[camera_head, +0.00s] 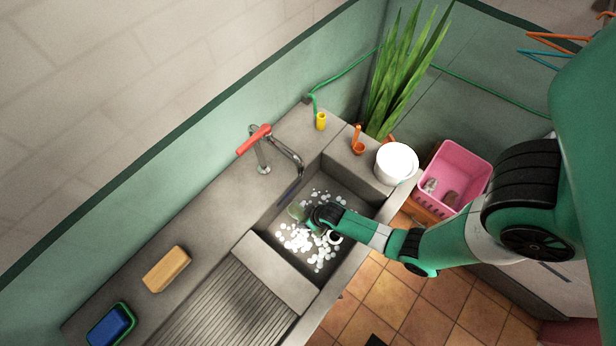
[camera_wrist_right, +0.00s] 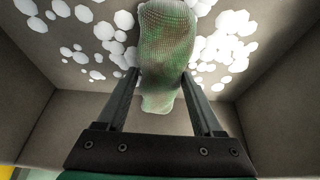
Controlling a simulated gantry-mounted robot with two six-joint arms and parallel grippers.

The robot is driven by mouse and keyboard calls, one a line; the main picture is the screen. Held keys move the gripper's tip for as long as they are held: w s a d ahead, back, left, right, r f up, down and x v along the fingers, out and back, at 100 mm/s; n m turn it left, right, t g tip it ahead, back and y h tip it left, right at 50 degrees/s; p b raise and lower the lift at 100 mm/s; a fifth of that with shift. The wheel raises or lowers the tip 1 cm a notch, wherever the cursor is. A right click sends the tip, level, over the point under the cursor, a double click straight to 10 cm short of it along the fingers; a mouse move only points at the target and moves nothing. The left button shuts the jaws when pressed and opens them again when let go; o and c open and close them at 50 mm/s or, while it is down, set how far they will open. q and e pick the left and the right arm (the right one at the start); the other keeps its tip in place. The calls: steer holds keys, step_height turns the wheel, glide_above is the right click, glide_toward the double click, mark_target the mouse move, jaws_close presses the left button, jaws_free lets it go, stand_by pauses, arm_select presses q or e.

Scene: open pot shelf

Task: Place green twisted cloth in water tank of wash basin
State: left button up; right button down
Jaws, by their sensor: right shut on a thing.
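The green twisted cloth (camera_wrist_right: 165,45) hangs between the two fingers of my right gripper (camera_wrist_right: 163,80) in the right wrist view. In the head view a pale green bit of the cloth (camera_head: 296,211) shows beside my right gripper (camera_head: 309,215). The right gripper is shut on the cloth and is inside the water tank (camera_head: 357,206) of the wash basin. White foam bits (camera_head: 305,243) lie around it in the tank. I cannot tell whether the cloth touches the tank floor. My left gripper is not in view.
A tap with a red handle (camera_head: 254,139) stands behind the tank. A white pot (camera_head: 396,163) is on the right ledge, and a pink crate (camera_head: 462,170) is farther right. A tan sponge (camera_head: 167,269) and a blue-green sponge (camera_head: 111,325) lie on the left counter.

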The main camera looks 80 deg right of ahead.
steer(key=shift+f, duration=0.2)
steer(key=shift+c, duration=0.2)
jaws_free()
steer(key=p+v, duration=0.8)
steer(key=v, duration=0.4)
steer(key=shift+r, duration=0.25)
